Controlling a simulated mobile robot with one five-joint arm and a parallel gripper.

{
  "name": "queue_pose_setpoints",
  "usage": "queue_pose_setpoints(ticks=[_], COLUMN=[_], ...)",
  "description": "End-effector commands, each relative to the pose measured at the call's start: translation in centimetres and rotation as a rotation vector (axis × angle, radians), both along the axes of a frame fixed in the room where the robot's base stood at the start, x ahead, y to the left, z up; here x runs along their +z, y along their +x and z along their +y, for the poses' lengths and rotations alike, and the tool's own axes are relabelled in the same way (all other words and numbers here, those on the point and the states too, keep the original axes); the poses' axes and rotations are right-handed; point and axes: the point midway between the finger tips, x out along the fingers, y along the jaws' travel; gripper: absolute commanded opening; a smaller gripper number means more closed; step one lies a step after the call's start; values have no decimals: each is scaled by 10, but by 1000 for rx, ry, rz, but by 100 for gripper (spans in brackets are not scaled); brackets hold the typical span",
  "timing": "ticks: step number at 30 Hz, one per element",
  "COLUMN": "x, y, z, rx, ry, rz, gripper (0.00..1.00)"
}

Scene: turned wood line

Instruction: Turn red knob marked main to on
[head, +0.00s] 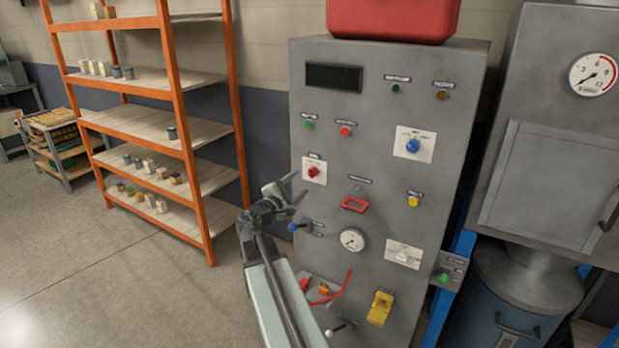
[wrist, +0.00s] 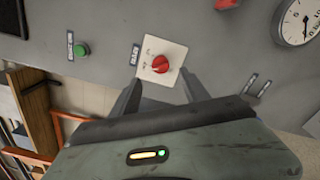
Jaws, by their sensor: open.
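The red knob (head: 313,171) sits on a small white plate on the left side of the grey cabinet front (head: 380,140), under a dark label too small to read in the head view. In the wrist view the red knob (wrist: 161,64) shows just beyond my fingertips, with a dark label beside its plate. The plate's marks are too blurred to tell the knob's setting. My gripper (head: 297,188) is open at the cabinet's left edge, just below and left of the knob. In the wrist view its two fingers (wrist: 163,88) stand apart, one toward each side of the knob, with nothing between them.
A blue-tipped lever (head: 293,227), a gauge (head: 352,240) and a red frame (head: 354,204) lie below the knob. A green button (head: 308,125) and a red button (head: 345,131) are above. An orange shelf rack (head: 176,110) stands left, with open floor before it.

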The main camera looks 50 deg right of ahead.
Motion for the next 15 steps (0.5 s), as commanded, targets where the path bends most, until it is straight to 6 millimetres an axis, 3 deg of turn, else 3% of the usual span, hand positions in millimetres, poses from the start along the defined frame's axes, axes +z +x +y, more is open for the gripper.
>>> queue_pose_setpoints(ticks=[12, 15], x=[0, 0], y=[16, 18], z=[-65, -73], rx=[-5, -2], ry=[3, 3], rz=[-2, -3], gripper=[54, 54])
